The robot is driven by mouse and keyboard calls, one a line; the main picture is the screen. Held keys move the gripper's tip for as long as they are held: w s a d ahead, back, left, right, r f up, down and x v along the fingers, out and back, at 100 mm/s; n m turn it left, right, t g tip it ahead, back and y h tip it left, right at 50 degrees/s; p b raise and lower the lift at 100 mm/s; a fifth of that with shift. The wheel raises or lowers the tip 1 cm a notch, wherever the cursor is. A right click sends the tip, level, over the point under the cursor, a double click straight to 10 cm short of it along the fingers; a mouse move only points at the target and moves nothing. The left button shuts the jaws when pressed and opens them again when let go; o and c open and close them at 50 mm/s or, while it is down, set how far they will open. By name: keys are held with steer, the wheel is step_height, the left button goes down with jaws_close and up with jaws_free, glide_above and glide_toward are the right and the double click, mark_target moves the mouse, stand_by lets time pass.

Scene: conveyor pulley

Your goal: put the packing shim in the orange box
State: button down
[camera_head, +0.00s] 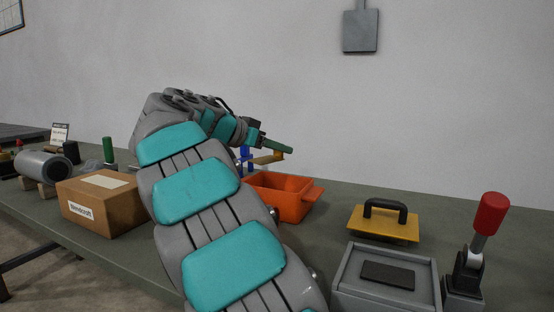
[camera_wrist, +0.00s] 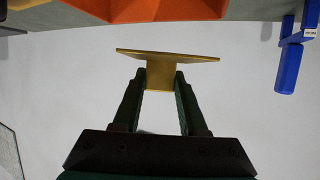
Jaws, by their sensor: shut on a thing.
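The packing shim, a thin gold-coloured piece (camera_wrist: 160,74), is between the two dark green fingers of my gripper (camera_wrist: 161,84) in the wrist view. My gripper is shut on it, and a wide edge sticks out past the fingertips. In the head view the shim (camera_head: 269,159) shows just below my gripper (camera_head: 277,147), above the table. The orange box (camera_head: 299,201) stands open on the table, below and slightly right of the gripper in that view. Its left part is hidden behind my arm. The orange box (camera_wrist: 150,10) also shows at the top of the wrist view, apart from the shim.
A blue piece (camera_wrist: 289,67) stands at the right in the wrist view. A cardboard box (camera_head: 103,204) and a grey cylinder (camera_head: 42,166) lie left. A yellow plate with a black handle (camera_head: 384,224), a grey case (camera_head: 386,272) and a red-knobbed lever (camera_head: 490,213) stand right.

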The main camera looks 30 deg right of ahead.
mark_target(272, 158)
steer(key=shift+f, duration=1.65)
steer(key=shift+f+b, duration=0.65)
steer(key=shift+b, duration=0.2)
steer(key=shift+c, duration=2.2)
jaws_free()
steer(key=shift+r, duration=0.1)
steer(key=r+p, duration=0.1)
steer(key=p, duration=0.1)
steer(key=shift+r+p, duration=0.3)
steer(key=shift+r, duration=0.1)
steer(key=b+v, duration=0.1)
steer(key=v, duration=1)
steer(key=shift+a+b, duration=0.4)
steer(key=shift+a, duration=0.05)
steer(key=shift+s+f, duration=0.1)
steer(key=shift+f, duration=0.05)
